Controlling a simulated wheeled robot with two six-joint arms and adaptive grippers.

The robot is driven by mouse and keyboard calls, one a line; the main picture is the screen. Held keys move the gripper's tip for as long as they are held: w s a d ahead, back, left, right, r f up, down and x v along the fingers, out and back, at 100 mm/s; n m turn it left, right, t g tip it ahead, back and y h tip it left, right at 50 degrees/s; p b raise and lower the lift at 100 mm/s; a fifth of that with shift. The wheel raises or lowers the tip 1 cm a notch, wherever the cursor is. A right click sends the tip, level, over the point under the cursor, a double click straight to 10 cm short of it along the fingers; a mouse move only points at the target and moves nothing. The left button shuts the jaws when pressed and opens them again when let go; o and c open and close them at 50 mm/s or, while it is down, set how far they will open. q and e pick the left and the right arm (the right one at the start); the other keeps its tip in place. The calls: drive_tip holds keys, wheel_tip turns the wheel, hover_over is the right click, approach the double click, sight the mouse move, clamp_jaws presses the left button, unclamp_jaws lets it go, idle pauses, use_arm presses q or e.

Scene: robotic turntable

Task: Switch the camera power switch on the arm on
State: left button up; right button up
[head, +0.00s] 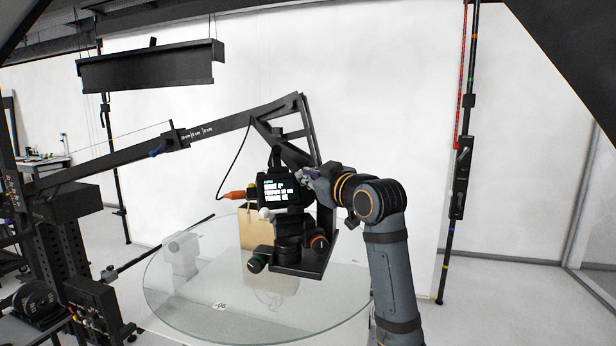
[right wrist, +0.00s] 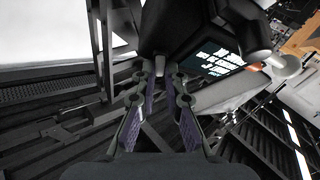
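The black camera (head: 282,190) hangs on the end of the jib arm (head: 230,124) above the glass turntable, its lit screen with white text facing me. My right gripper (head: 308,175) is at the camera's upper right side. In the right wrist view, the camera body (right wrist: 180,28) is just ahead of my right gripper (right wrist: 163,82), with its screen (right wrist: 218,60) to the right. The two fingers with purple pads stand apart, with a gap between them. I cannot make out the power switch clearly or tell whether a fingertip touches the camera. My left gripper is not in view.
A black pole (head: 466,150) stands at the right and a black lamp bar (head: 150,67) hangs at upper left. Floor on the right is clear.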

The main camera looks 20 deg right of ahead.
drive_tip(key=o, duration=0.3)
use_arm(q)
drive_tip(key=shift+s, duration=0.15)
use_arm(e)
drive_tip(key=shift+o, duration=0.2)
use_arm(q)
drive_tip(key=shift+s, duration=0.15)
use_arm(e)
drive_tip(key=v, duration=1.2)
drive_tip(key=shift+f, duration=0.1)
